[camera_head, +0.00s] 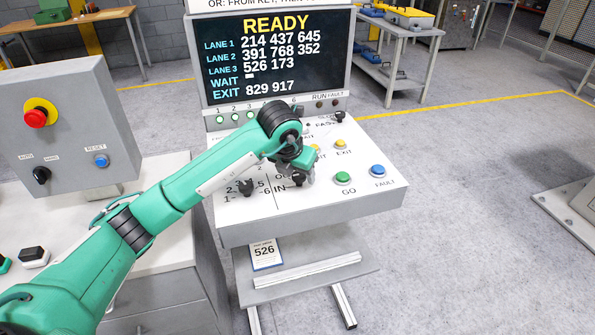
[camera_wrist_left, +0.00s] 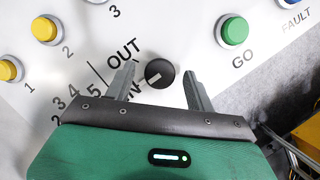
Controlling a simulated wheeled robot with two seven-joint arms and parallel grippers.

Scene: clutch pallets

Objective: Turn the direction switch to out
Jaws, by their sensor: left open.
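The direction switch (camera_wrist_left: 161,72) is a round black knob on the white console, beside the labels OUT and IN, in the left wrist view. Its white mark lies at its lower left, toward the IN label. The IN label is partly covered by a finger. My left gripper (camera_wrist_left: 159,69) is open, with one finger on each side of the knob and a visible gap to both. In the head view my left gripper (camera_head: 300,173) is over the middle of the console and hides much of the switch area. My right gripper is not in view.
On the console (camera_head: 320,220) a green GO button (camera_head: 343,178) and a blue FAULT button (camera_head: 378,170) stand to the right. Another black knob (camera_head: 246,187) is at the left. A screen (camera_head: 278,55) reading READY rises behind. A grey box with a red button (camera_head: 36,117) stands far left.

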